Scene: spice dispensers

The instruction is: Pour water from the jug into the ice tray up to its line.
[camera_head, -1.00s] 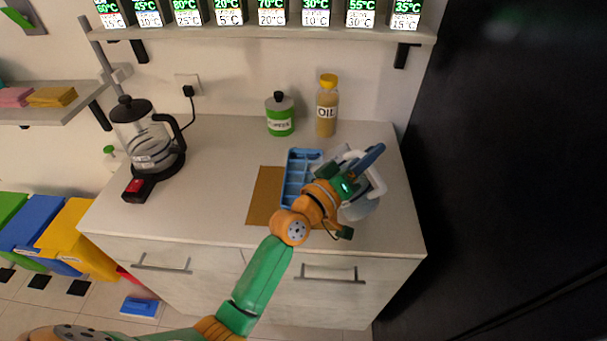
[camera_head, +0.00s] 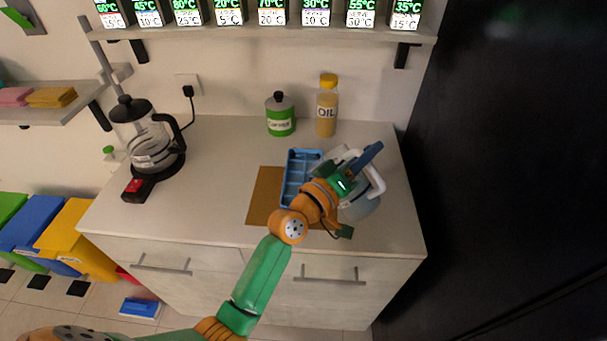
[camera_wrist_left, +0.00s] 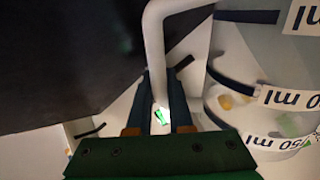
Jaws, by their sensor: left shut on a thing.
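The blue ice tray (camera_head: 294,180) lies on a brown board on the counter, partly hidden by my left arm. The clear jug (camera_head: 362,207) with a white handle (camera_head: 377,181) is just right of the tray, largely hidden behind my gripper. My left gripper (camera_head: 365,163) is shut on the jug's handle. In the left wrist view the white handle (camera_wrist_left: 154,45) passes between the blue fingers (camera_wrist_left: 160,100), and the jug's side (camera_wrist_left: 265,75) shows ml labels and dark bands. Whether there is water in the jug or the tray I cannot tell. My right gripper is not in view.
A kettle (camera_head: 150,150) on its black base stands at the counter's left. A green-labelled jar (camera_head: 280,118) and an oil bottle (camera_head: 327,108) stand at the back. The brown board (camera_head: 264,205) shows beside the tray. A dark wall (camera_head: 500,150) rises right of the counter.

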